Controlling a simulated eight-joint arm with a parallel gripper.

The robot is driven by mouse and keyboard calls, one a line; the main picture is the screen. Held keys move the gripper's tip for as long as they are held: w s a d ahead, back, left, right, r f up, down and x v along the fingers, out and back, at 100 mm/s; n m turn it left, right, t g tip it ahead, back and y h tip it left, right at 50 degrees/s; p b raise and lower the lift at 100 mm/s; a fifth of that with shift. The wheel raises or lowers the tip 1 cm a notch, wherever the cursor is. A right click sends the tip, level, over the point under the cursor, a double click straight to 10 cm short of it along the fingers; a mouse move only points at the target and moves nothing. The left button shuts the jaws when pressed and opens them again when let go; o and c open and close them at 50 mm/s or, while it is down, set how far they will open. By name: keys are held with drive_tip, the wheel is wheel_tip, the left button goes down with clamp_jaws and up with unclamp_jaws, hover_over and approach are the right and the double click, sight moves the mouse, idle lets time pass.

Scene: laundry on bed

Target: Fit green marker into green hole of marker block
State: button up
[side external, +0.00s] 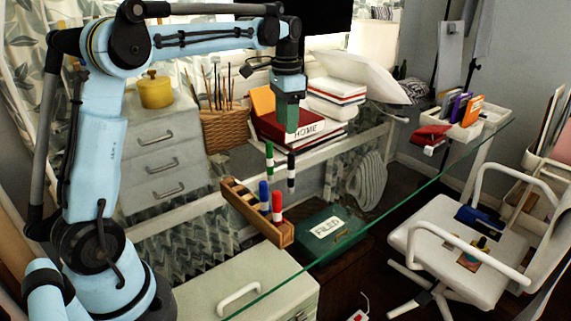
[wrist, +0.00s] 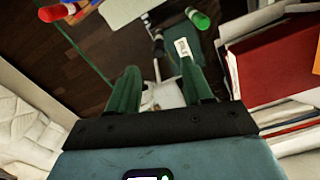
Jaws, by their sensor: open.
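My gripper (side external: 291,119) points down, open and empty, above the desk in the side view. Its two green fingers are apart in the wrist view (wrist: 160,68). The green marker (side external: 270,154) stands upright below and slightly left of my gripper, outside the block. In the wrist view its green end (wrist: 201,20) lies beyond the fingertips, up and right. The wooden marker block (side external: 240,203) is lower left of it, with a blue marker (side external: 264,196) and a red marker (side external: 277,207) standing in it. I cannot make out the green hole.
A black marker (side external: 291,172) stands right of the green one; it also shows in the wrist view (wrist: 158,46). Red books (side external: 285,130) are stacked behind my gripper, beside a pen basket (side external: 226,128). A green box (side external: 325,232) lies below the glass. Right of the markers is clear glass.

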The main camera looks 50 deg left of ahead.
hover_over(268, 143)
drive_tip(key=shift+d+f, duration=0.1)
drive_tip(key=shift+f, duration=0.6)
wheel_tip(268, 143, down, 7)
drive_tip(key=shift+r, duration=0.2)
drive_tip(key=shift+w+f, duration=0.15)
drive_tip(key=shift+f, duration=1.2)
drive_tip(key=shift+w+f, duration=0.15)
drive_tip(key=shift+f, duration=1.15)
clamp_jaws()
